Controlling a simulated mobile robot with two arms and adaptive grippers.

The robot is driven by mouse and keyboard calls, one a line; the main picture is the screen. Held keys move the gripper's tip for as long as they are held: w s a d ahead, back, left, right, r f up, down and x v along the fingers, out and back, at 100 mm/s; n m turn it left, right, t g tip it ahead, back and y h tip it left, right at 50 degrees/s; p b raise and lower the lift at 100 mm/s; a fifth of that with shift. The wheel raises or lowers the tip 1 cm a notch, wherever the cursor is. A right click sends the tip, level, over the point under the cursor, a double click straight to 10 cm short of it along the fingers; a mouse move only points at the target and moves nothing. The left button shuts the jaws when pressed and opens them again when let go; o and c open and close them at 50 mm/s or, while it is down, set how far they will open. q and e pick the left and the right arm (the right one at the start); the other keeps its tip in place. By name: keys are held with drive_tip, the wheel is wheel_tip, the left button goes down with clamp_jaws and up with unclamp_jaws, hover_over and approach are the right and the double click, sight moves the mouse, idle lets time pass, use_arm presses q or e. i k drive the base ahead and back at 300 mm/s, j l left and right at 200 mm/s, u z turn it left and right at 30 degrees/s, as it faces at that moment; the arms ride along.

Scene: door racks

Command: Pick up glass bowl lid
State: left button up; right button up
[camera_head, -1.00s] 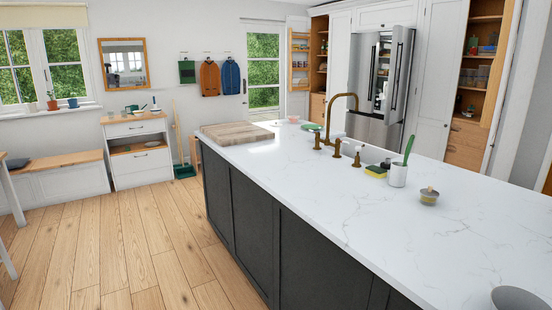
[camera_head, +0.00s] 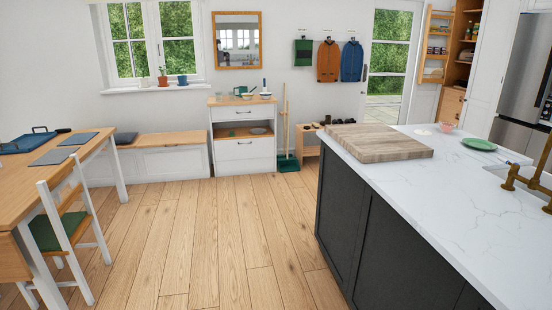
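No glass bowl lid can be made out for certain. A pale, flat round thing (camera_head: 423,132) lies on the island top beside a small pink bowl (camera_head: 446,127); it is too small to tell what it is. Another flat round thing (camera_head: 258,131) is in the open middle compartment of the white cabinet (camera_head: 243,150) by the far wall. Small bowls and a mug (camera_head: 240,90) stand on that cabinet's top. Neither of my grippers is in view.
The kitchen island (camera_head: 455,185) fills the right, with a wooden board (camera_head: 377,142), a green plate (camera_head: 478,144) and a brass tap (camera_head: 528,180). A table (camera_head: 40,175) and chair (camera_head: 65,230) stand at left. The wooden floor (camera_head: 205,225) between is clear.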

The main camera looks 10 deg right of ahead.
sight(423, 132)
drive_tip(key=i+u, duration=0.1)
drive_tip(key=i, duration=2.2)
drive_tip(key=i+l, duration=0.1)
drive_tip(key=i, duration=1.05)
drive_tip(key=i+l+z, duration=0.1)
drive_tip(key=i, duration=1)
drive_tip(key=i+z, duration=0.15)
drive_tip(key=i, duration=0.35)
drive_tip(key=i+z, duration=0.2)
drive_tip(key=i, duration=0.25)
drive_tip(key=i+j+z, duration=0.15)
drive_tip(key=i, duration=0.35)
drive_tip(key=i+j+z, duration=0.2)
drive_tip(key=i, duration=0.25)
drive_tip(key=i+l+z, duration=0.2)
drive_tip(key=z, duration=0.3)
drive_tip(key=i+z, duration=0.7)
drive_tip(key=z, duration=0.25)
drive_tip(key=i+j+z, duration=0.1)
drive_tip(key=i+z, duration=0.2)
drive_tip(key=z, duration=0.2)
drive_tip(key=i+j+z, duration=0.25)
drive_tip(key=z, duration=0.25)
